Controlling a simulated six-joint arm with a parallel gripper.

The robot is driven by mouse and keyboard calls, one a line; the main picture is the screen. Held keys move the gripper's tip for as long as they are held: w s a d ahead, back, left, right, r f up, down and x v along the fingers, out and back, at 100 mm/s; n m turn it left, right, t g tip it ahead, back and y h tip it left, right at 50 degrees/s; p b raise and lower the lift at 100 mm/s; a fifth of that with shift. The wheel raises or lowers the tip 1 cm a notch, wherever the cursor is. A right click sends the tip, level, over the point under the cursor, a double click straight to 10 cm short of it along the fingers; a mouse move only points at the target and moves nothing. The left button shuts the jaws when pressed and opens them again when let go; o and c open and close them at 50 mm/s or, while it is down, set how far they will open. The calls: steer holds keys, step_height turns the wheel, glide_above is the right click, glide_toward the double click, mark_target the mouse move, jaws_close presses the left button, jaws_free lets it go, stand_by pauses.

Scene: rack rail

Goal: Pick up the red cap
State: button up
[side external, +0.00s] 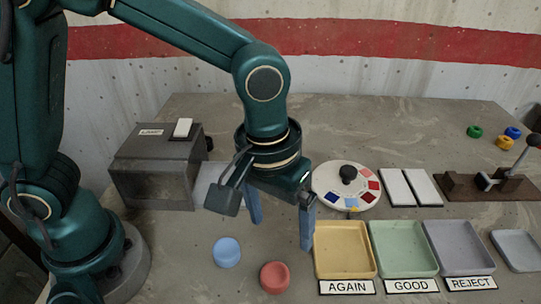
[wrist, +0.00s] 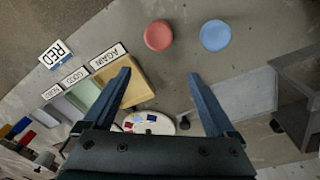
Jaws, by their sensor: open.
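The red cap (side external: 275,277) lies on the table in front of my gripper, left of the yellow AGAIN tray. It also shows in the wrist view (wrist: 158,36), at the top, beyond the fingertips. A blue cap (side external: 227,252) lies beside it, apart from it; the wrist view shows it too (wrist: 214,35). My gripper (side external: 280,228) is open and empty above the table, behind the two caps. In the wrist view its two blue fingers (wrist: 160,72) are wide apart with nothing between the tips.
Yellow (side external: 343,277), green (side external: 407,274) and lilac (side external: 466,272) trays stand right of the red cap. A colour dial (side external: 335,204) and white plates (side external: 397,187) lie behind them. A grey box (side external: 155,170) stands at the left. The table around the caps is clear.

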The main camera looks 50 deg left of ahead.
mark_target(275, 274)
steer(key=shift+m+g+y, duration=0.3)
steer(key=shift+m+g, duration=0.2)
steer(key=f, duration=0.1)
steer(key=s+d+f, duration=0.1)
steer(key=s+f, duration=0.1)
steer(key=shift+s+d+f, duration=0.15)
steer(key=shift+d+f, duration=0.1)
steer(key=shift+d, duration=0.15)
steer(key=shift+f, duration=2.4)
steer(key=shift+c, duration=0.3)
steer(key=c, duration=1)
